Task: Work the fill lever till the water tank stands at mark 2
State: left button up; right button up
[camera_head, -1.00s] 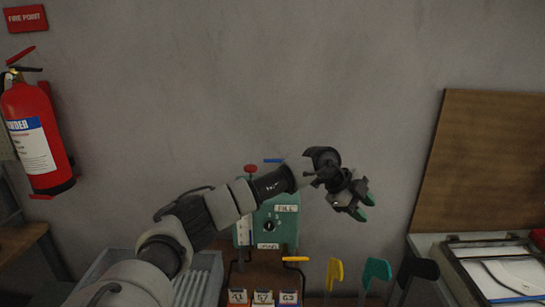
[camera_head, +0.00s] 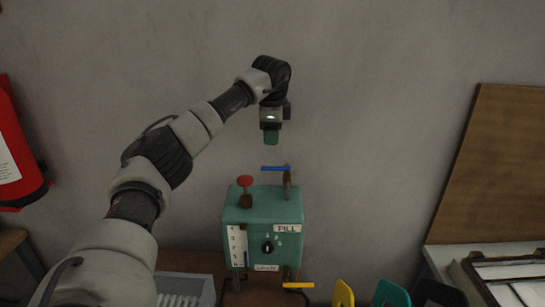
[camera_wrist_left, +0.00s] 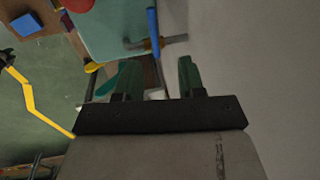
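The teal water tank box (camera_head: 254,216) stands below my left gripper, with a FILL label (camera_head: 287,229) and a numbered scale (camera_head: 237,246) on its front. The water level on the scale is too small to read. A blue-handled lever (camera_head: 275,168) rises from the box's top right; its blue bar (camera_wrist_left: 153,24) also shows in the left wrist view. My left gripper (camera_head: 271,138) points down above the blue handle, apart from it. In the left wrist view its green fingers (camera_wrist_left: 159,80) are parted with nothing between them. My right gripper is out of view.
A red knob (camera_head: 245,181) stands on the box's top left. A yellow handle (camera_head: 298,285) sticks out low at the right. Yellow (camera_head: 343,294) and teal (camera_head: 391,294) shapes stand at the front right. A fire extinguisher (camera_head: 16,150) hangs at the left. The wall above is clear.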

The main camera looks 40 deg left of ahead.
pick_arm(q)
jog(key=p, duration=0.2)
send_over(271, 168)
jog(key=f, duration=0.5)
jog(key=shift+s+d+f, duration=0.3)
jog(key=shift+s+d, duration=0.05)
jog(key=shift+d, duration=0.05)
jog(key=f, duration=0.1)
jog(key=f+p, duration=0.1)
jog(key=w+f, duration=0.1)
jog(key=f, duration=0.1)
jog(key=shift+a, duration=0.4)
jog(key=shift+s, duration=0.1)
jog(key=shift+f, duration=0.1)
jog(key=shift+c, duration=0.6)
jog(key=c, duration=0.5)
grip_shut()
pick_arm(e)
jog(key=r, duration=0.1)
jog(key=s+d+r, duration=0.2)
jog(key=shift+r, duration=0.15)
